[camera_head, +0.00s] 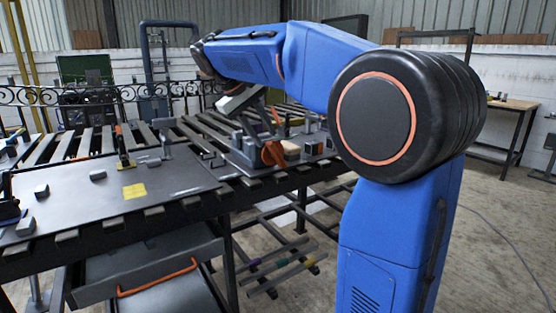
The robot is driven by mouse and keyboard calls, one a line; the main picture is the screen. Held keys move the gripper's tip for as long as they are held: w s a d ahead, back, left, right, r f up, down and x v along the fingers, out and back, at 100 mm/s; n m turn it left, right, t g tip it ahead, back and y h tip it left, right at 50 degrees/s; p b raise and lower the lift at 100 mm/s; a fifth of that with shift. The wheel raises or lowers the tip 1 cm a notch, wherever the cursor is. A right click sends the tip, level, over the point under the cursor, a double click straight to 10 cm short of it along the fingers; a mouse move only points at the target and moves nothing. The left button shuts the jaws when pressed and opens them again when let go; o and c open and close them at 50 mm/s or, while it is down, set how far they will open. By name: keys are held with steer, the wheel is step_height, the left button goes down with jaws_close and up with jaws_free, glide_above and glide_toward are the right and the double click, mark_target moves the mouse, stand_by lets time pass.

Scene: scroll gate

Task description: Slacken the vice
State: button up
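What looks like the vice (240,152) is a low, dark grey metal body on the slatted bench, below the end of my arm. An orange part (272,153) sits at its front, and a pale wooden block (291,151) is just right of that. The jaws are too small and crowded to make out. My gripper (258,122) appears to point down just above this cluster; its fingers blend with the parts there. I cannot tell whether it touches the vice or how far its fingers are apart.
A flat metal plate (85,195) on the bench's left carries small dark blocks and a yellow square (134,191). A black scrollwork railing (40,96) stands behind. A drawer with an orange handle (158,279) is below. Open floor lies right, before a wooden table (512,104).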

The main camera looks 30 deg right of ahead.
mark_target(279, 163)
steer(key=x, duration=1.1)
jaws_close()
